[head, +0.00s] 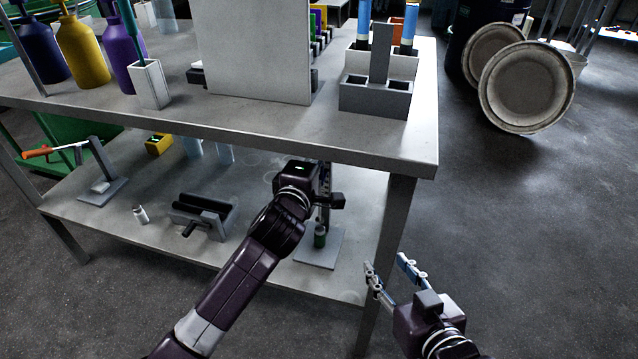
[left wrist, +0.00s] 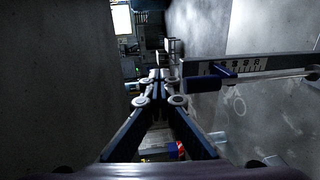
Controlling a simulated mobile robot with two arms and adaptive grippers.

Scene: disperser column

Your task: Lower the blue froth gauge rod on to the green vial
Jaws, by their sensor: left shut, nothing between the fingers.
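My left gripper reaches over the lower shelf to the gauge stand; its fingers are mostly hidden in the head view. In the left wrist view the left gripper (left wrist: 158,78) is shut and empty, its fingertips together. A blue bar (left wrist: 210,80), apparently part of the froth gauge rod, lies just right of the fingers, beside a marked scale (left wrist: 240,67). I cannot tell if they touch. The green vial (head: 320,239) stands upright on a grey base plate (head: 328,256), below my left gripper. My right gripper (head: 388,264) is open and empty, in front of the table's right leg.
The upper table top (head: 240,122) overhangs the lower shelf (head: 160,222). A grey cradle (head: 205,215), a small white cylinder (head: 141,214) and an orange-handled lever stand (head: 104,188) stand on the shelf to the left.

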